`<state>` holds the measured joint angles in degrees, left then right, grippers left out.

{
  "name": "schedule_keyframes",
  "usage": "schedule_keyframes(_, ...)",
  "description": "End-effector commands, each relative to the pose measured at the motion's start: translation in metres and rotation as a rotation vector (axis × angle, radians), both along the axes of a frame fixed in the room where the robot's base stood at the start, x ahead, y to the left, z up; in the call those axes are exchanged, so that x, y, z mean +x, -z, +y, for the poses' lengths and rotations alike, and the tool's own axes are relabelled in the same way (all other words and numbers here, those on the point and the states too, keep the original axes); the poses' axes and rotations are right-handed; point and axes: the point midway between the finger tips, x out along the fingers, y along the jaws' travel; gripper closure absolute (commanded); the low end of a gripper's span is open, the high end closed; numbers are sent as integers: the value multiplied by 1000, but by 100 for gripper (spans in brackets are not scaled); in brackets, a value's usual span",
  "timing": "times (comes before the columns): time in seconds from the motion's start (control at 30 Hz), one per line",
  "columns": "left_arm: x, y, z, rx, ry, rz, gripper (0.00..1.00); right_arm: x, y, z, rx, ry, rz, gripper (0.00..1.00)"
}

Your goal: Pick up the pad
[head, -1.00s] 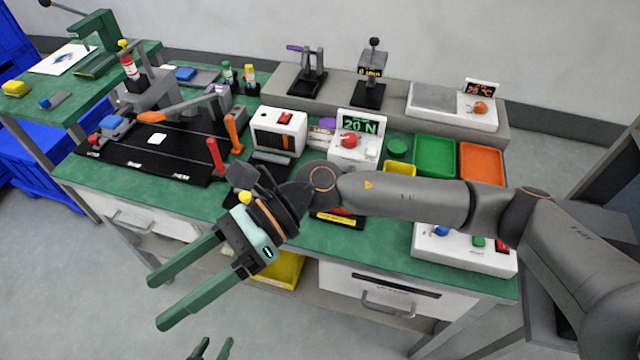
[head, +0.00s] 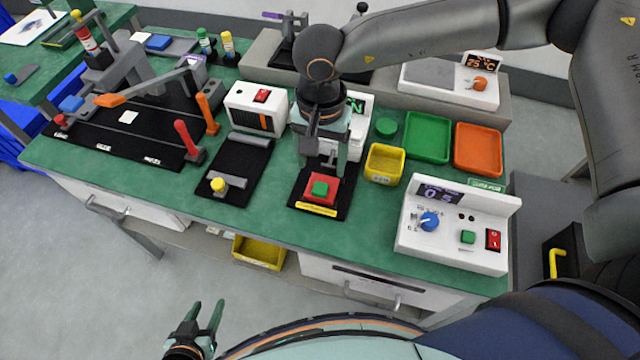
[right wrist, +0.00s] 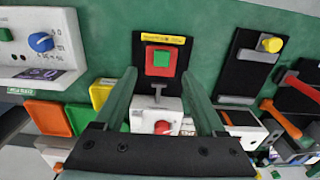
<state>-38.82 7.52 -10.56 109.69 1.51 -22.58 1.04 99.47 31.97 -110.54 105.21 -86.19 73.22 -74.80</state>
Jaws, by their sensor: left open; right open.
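A small green square (head: 320,188) sits on a red block (head: 330,181) on a black plate with a yellow label; I cannot tell whether the square is the pad. A small white square (head: 128,117) lies on the black mat at the left. My right gripper (head: 322,167) is open and empty, pointing down above the black plate, just behind the red block. In the right wrist view the green square (right wrist: 161,59) shows beyond and between the open fingertips (right wrist: 158,76). My left gripper (head: 205,322) is open and empty at the bottom, away from the bench.
A black plate with a yellow knob (head: 218,184) lies left of the red block. A yellow tray (head: 384,178), a green tray (head: 428,153) and a white control box (head: 410,251) stand to the right. Upright red (head: 186,138) and orange handles stand at the left.

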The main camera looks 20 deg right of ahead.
Motion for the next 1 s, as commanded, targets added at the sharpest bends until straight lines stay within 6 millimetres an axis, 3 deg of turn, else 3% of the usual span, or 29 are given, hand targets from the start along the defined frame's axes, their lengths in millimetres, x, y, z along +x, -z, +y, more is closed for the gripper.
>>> schedule_keyframes(0.1, 0, -3, 0, 0, 0, 0, 50, 0, 21, 0, -1, 0, 3, 28)
schedule_keyframes(0.37, 0, -5, 0, 0, 0, 1, 50, 1, 42, 1, 1, 1, 2, 28)
schedule_keyframes(0.63, 0, -12, 0, 0, 0, 1, 50, 4, 81, 1, 3, 2, 2, 28)
schedule_keyframes(0.97, 0, -12, 0, 0, 0, 1, 50, 5, 89, 1, 4, 3, 0, 28)
schedule_keyframes(1.0, -1, -12, 0, 0, 0, 1, 50, 5, 89, 1, 4, 3, 0, 31)
